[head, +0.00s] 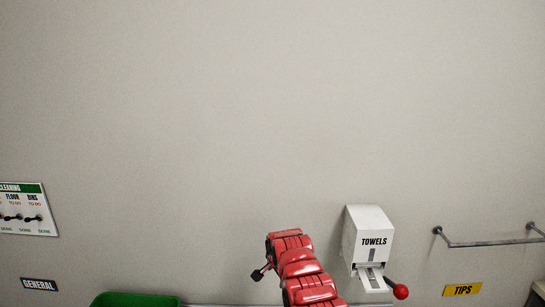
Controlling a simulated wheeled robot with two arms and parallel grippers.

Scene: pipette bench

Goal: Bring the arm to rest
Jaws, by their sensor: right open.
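My right arm, in red, rises from the bottom middle of the head view. Its gripper (262,272) shows as small dark fingers at the arm's left side. It is open, and I see nothing between the fingers. It stands to the left of the towel dispenser, apart from it in the picture. My left gripper is not in view.
A white towel dispenser (368,229) with a red lever knob (400,291) is right of my arm. A metal rail (490,243) and TIPS label (462,289) are farther right. A green bin (135,300), GENERAL label (39,285) and cleaning board (27,209) are left.

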